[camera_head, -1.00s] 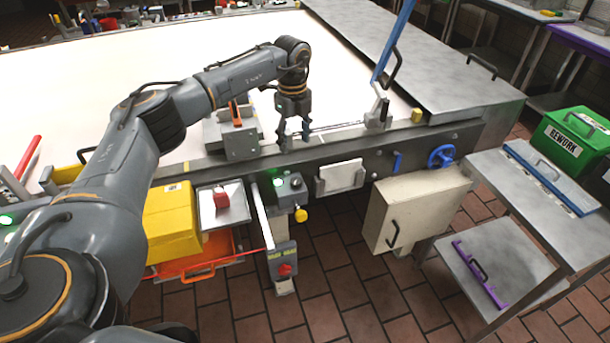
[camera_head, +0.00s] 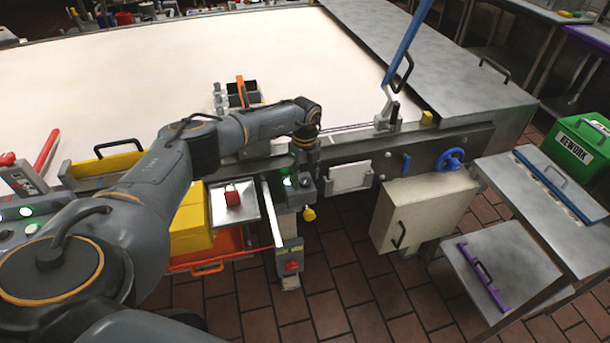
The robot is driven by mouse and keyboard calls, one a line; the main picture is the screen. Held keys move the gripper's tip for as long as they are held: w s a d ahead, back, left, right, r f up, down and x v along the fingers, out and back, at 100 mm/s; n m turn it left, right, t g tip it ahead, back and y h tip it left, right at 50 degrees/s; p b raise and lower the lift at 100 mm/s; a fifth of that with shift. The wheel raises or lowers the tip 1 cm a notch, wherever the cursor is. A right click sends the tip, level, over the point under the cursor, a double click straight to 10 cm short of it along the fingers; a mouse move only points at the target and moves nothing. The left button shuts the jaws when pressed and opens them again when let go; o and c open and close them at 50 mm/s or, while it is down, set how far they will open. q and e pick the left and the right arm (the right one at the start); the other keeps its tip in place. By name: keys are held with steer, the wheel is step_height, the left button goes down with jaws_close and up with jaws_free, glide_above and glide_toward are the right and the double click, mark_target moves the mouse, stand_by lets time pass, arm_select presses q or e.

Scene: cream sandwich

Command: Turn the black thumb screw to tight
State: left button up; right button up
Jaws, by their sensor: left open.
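My left gripper (camera_head: 305,179) points down over the small grey control box (camera_head: 294,200) on the front of the conveyor. A green light (camera_head: 287,182) glows on the box just left of the fingers. I cannot make out the black thumb screw; the small dark knob seen earlier on top of this box is now covered by the gripper. The gripper is open, and I cannot tell whether its fingers touch the knob. My right gripper is not in view.
A yellow knob (camera_head: 309,214) sits just below the box. A blue handwheel (camera_head: 451,159) and a beige cabinet (camera_head: 420,212) are to the right.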

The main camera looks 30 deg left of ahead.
arm_select(q)
steer(key=c, duration=1.2)
steer(key=shift+o, duration=0.2)
